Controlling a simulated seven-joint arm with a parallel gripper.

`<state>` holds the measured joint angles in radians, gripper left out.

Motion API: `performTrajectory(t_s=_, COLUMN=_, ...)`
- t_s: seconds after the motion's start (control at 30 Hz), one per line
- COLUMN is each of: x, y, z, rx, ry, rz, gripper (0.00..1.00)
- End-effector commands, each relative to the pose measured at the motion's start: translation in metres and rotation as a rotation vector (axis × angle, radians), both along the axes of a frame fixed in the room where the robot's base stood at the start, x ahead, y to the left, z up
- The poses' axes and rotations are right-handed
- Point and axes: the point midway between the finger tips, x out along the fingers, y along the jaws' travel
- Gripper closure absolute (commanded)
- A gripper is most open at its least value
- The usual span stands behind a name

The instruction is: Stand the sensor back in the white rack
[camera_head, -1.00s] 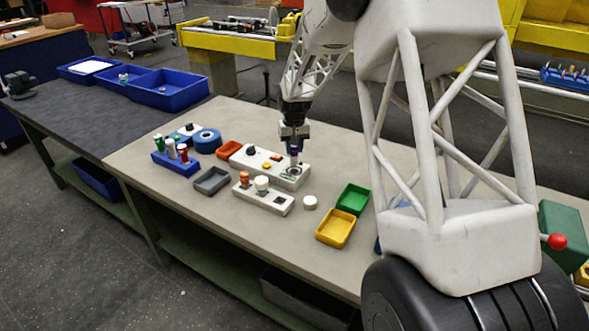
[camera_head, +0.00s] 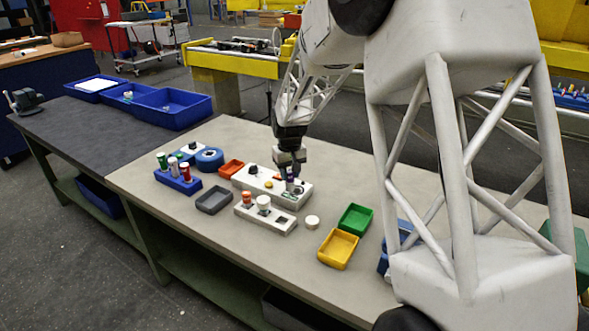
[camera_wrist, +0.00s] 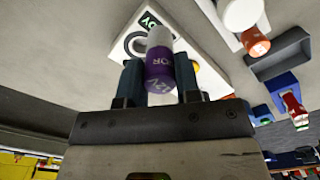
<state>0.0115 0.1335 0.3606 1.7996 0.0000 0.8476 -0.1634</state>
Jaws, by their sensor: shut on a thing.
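The sensor is a small cylinder (camera_wrist: 159,70) with a white end and a purple lettered band. My gripper (camera_wrist: 159,84) is shut on it, with one finger on each side. In the head view my gripper (camera_head: 289,162) holds the sensor (camera_head: 290,178) roughly upright at the right end of the white control panel (camera_head: 243,181). I cannot tell whether the sensor's lower end touches the panel. The white rack (camera_head: 262,226) lies in front of the panel.
A loose white cap (camera_head: 312,222) lies right of the rack. Yellow (camera_head: 338,250) and green (camera_head: 355,219) bins stand farther right.

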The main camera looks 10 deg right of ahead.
Motion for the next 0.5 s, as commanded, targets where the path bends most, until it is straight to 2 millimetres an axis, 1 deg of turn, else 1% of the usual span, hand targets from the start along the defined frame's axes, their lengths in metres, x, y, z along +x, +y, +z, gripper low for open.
performTrajectory(t_s=0.03, x=-0.010, y=0.007, z=0.002, rx=0.000, ry=0.000, rz=0.038, gripper=0.95)
performTrajectory(t_s=0.1, x=-0.024, y=0.015, z=0.003, rx=0.000, ry=-0.001, rz=0.097, gripper=0.95)
performTrajectory(t_s=0.3, x=-0.057, y=0.034, z=0.004, rx=0.000, ry=0.000, rz=0.237, gripper=0.95)
performTrajectory(t_s=0.4, x=-0.068, y=0.040, z=0.005, rx=0.000, ry=-0.001, rz=0.284, gripper=0.95)
performTrajectory(t_s=0.5, x=-0.074, y=0.043, z=0.005, rx=0.000, ry=-0.001, rz=0.310, gripper=0.95)
